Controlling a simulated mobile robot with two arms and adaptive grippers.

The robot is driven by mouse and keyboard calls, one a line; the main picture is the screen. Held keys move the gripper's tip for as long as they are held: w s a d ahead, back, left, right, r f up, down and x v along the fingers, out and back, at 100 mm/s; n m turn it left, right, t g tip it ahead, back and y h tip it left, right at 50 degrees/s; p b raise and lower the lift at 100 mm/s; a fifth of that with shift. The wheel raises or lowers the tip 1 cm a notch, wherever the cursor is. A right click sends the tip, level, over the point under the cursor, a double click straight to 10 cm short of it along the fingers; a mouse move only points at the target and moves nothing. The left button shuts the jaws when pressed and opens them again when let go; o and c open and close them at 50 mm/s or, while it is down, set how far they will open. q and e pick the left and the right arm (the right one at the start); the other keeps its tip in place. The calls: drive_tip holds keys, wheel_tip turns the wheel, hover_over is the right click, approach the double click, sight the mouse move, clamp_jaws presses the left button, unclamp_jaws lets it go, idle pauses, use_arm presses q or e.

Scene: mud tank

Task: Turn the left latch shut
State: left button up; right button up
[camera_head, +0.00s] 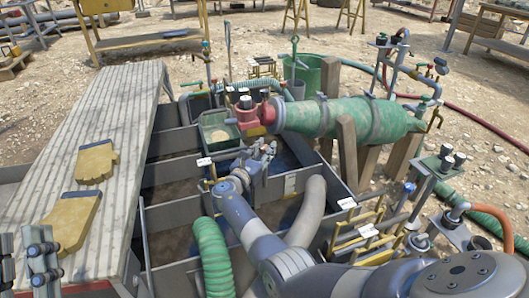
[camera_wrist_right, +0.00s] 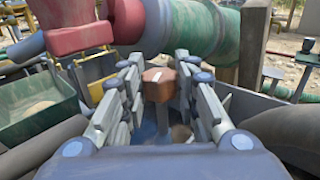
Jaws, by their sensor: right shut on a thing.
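The green cylinder (camera_head: 345,117) lies behind the right gripper, and a green tray (camera_head: 218,128) stands to its left. A corrugated green hose (camera_head: 212,255) and a grey pipe (camera_head: 308,212) are close by. Yellow gloves (camera_head: 95,162) lie on the plank table (camera_head: 120,100).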

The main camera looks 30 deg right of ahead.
use_arm(q)
drive_tip(key=shift+s+r+t, duration=0.35)
drive_tip(key=shift+r+t, duration=0.05)
use_arm(e)
drive_tip(key=shift+r, duration=0.15)
drive_tip(key=o, duration=1.1)
use_arm(q)
drive_tip(key=shift+h, duration=0.3)
